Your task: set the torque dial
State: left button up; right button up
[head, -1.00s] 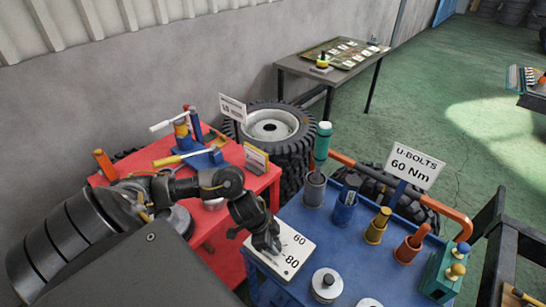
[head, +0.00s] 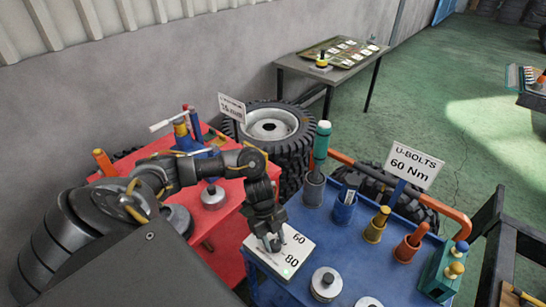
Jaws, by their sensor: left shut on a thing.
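The torque dial's white plate (head: 262,257) lies at the near left corner of the blue cart, with the numbers 60 and 80 visible on its right side. My left gripper (head: 272,246) points down onto the plate and is shut on the dial's knob, which its fingers mostly hide. The pointer and the rest of the scale are hidden, so I cannot read the setting. A small pale green spot shows near the plate's lower edge. A sign (head: 414,168) on the cart reads "U-BOLTS 60 Nm". My right gripper is not in view.
The blue cart (head: 335,240) carries upright cups with tools, metal discs (head: 326,284) and a green block (head: 440,277) with knobs. A red table (head: 228,192) stands left, partly behind my left arm. Tyres (head: 270,128) stand behind. Green floor is open at right.

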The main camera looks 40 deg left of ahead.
pick_arm(q)
jog(key=m+g, duration=0.1)
jog(key=m, duration=0.1)
jog(key=shift+w+m, duration=0.15)
jog(key=shift+m, duration=0.25)
jog(key=m+g+y, duration=0.1)
jog(key=m, duration=0.2)
jog(key=shift+d+r+m+p, duration=0.1)
jog(key=shift+m+p, duration=0.2)
jog(key=shift+p, duration=0.1)
jog(key=m+g+y, duration=0.1)
jog(key=m, duration=0.3)
jog(key=shift+w+d, duration=0.1)
jog(key=shift+m+y, duration=0.4)
jog(key=shift+m, duration=0.3)
jog(key=o, duration=1)
